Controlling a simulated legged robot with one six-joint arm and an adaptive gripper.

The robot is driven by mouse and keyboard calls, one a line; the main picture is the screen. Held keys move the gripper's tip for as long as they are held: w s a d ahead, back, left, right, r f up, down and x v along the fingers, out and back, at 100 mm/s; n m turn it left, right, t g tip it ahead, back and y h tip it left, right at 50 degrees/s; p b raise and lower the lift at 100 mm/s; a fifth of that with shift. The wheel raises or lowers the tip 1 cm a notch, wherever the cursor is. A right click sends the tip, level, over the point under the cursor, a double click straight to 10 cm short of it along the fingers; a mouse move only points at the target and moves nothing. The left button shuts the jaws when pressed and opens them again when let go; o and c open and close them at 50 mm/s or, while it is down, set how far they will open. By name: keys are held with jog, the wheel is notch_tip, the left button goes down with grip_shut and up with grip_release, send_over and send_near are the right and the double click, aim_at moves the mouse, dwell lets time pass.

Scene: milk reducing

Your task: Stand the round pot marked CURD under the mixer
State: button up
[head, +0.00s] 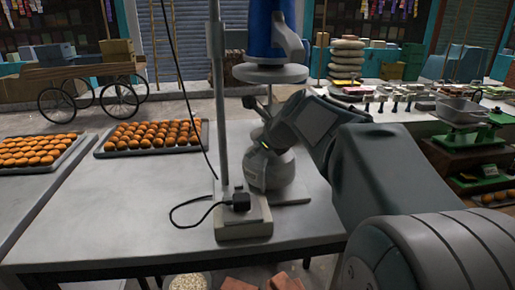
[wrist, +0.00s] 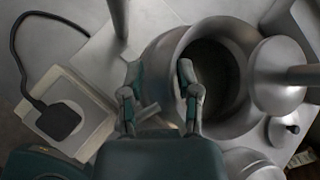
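A round grey metal pot (head: 268,172) stands on the worktable, below the mixer (head: 270,35) with its blue body and grey disc. No CURD mark is legible. In the wrist view the pot (wrist: 163,45) has a wide, dark open mouth. My gripper (wrist: 158,82) has its two fingers apart, the right one over the mouth and the left one outside the rim. The near rim lies between them, and I cannot tell if they touch it. In the head view my arm hides part of the pot's upper right side.
The mixer's upright post (head: 219,100) rises from a pale base (head: 243,225) with a black plug and cable (head: 190,210). Trays of orange sweets (head: 150,137) lie at left. The table (head: 120,205) is clear at front left.

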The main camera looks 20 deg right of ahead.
jog(key=shift+d, duration=0.45)
jog(key=shift+s+d+r, duration=0.1)
jog(key=shift+s+r, duration=0.2)
jog(key=v, duration=0.2)
jog(key=shift+s+r, duration=0.15)
jog(key=shift+s, duration=0.25)
jog(key=s+d, duration=0.3)
jog(key=s, duration=0.8)
jog(key=n+g, duration=0.3)
jog(key=n, duration=1)
send_near(271, 219)
jog(key=a+f, duration=0.3)
jog(key=a, duration=0.1)
jog(key=s+a+f+n+h, duration=0.2)
jog(key=s+a+f+n, duration=0.3)
jog(key=n, duration=1.1)
notch_tip(271, 219, down, 2)
jog(key=shift+s+a+f+g, duration=0.15)
jog(key=shift+s+g, duration=0.15)
jog(key=shift+s, duration=0.7)
